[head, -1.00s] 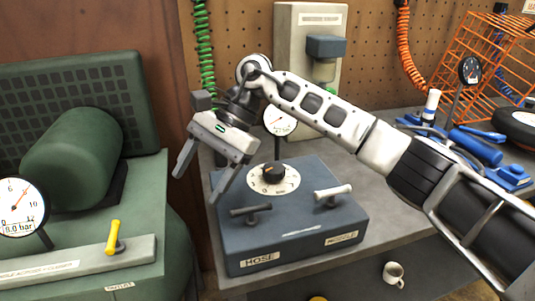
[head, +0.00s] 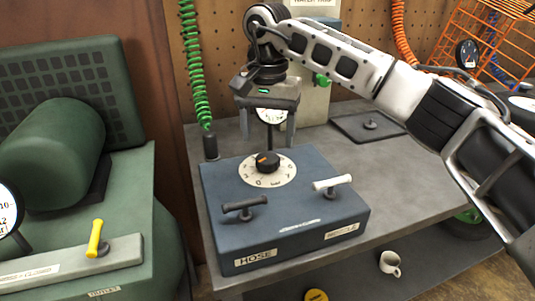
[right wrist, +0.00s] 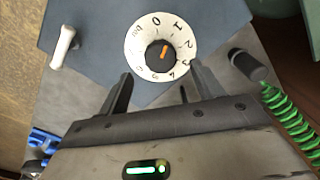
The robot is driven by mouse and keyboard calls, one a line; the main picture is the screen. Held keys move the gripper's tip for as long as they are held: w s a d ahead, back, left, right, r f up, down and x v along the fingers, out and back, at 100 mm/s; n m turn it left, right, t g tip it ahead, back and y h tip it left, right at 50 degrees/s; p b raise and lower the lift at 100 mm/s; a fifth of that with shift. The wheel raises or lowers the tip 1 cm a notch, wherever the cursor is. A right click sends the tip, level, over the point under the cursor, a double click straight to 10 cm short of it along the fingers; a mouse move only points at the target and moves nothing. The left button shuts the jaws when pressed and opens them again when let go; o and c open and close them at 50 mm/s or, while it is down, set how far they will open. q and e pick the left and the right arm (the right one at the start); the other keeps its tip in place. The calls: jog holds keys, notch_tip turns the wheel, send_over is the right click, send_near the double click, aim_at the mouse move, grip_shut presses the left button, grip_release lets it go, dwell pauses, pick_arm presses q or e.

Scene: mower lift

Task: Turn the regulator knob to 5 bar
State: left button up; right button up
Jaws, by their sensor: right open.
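The regulator knob (head: 267,161) is black with an orange mark, on a white numbered dial (head: 285,174) on top of a blue-grey box (head: 300,215). In the right wrist view the knob (right wrist: 162,55) has its mark pointing up, roughly between 0 and 1. My right gripper (head: 267,140) is open and empty, pointing down just behind the knob in the head view. In the right wrist view its two fingers (right wrist: 160,78) stand apart, the knob beyond and between them, with no contact visible. A small gauge (head: 270,116) is partly hidden behind the gripper. My left gripper is not in view.
A dark lever (head: 244,206) and a white lever (head: 333,183) flank the box's front. A green hose (head: 192,70) hangs at the back left. A green compressor (head: 60,150) with a yellow lever (head: 95,240) stands left. The bench (head: 400,170) right of the box is mostly clear.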

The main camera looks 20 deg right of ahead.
aim_at(268, 158)
notch_tip(268, 158, down, 5)
jog(key=shift+f, duration=0.1)
dwell(0.3)
jog(key=c, duration=1)
